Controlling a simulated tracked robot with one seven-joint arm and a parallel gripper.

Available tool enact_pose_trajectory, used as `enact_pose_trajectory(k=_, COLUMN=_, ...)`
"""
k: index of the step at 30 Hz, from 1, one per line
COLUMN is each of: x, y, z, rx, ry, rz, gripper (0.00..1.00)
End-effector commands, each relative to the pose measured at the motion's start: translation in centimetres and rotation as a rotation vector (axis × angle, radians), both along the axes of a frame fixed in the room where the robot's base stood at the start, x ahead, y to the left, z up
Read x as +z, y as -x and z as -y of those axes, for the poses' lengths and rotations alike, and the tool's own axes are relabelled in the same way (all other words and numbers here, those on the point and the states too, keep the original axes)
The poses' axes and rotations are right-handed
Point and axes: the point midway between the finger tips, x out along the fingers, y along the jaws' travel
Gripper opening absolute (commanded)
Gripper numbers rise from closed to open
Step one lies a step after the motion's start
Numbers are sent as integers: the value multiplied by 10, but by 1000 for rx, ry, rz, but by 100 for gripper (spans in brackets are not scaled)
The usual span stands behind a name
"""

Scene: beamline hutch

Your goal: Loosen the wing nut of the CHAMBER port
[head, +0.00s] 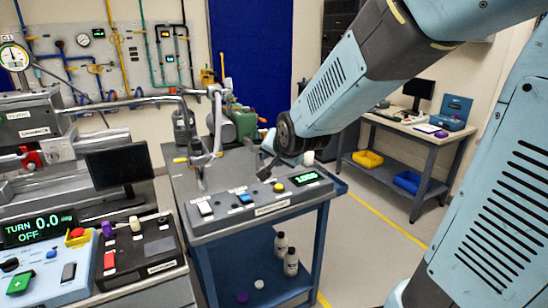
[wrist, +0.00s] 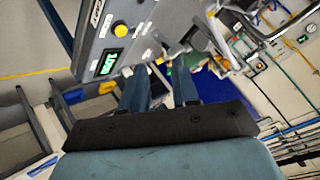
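The grey body with the CHAMBER label (head: 35,131) stands at the left in the head view, with a metal pipe (head: 140,101) running right from its side. I cannot make out the wing nut of its port. My gripper (head: 265,172) hangs over the far right part of the cart in the head view, well to the right of the chamber. In the wrist view its two fingers (wrist: 160,75) stand apart with nothing seen between them, so it is open. The cart's panel and hoses show beyond the fingers.
The blue cart (head: 186,184) carries a control panel (head: 262,206), a green pump (head: 243,122) and upright metal fittings (head: 215,135). A monitor (head: 118,165) and a box reading TURN 0.0 OFF (head: 38,228) stand at the left. Floor right of the cart is clear.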

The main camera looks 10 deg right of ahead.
Motion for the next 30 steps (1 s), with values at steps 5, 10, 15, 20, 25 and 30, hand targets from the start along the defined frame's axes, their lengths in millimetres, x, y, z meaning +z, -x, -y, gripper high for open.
enact_pose_trajectory(k=5, x=0, y=0, z=0, rx=0, ry=0, rz=0, gripper=30)
enact_pose_trajectory(k=10, x=-4, y=-4, z=-1, rx=4, ry=2, rz=2, gripper=30)
enact_pose_trajectory(k=15, x=-23, y=-29, z=-5, rx=29, ry=4, rz=22, gripper=30)
enact_pose_trajectory(k=20, x=-49, y=-58, z=-15, rx=78, ry=-27, rz=56, gripper=30)
enact_pose_trajectory(k=25, x=-73, y=-84, z=-29, rx=138, ry=-104, rz=98, gripper=30)
enact_pose_trajectory(k=30, x=-91, y=-104, z=-44, rx=195, ry=-223, rz=145, gripper=30)
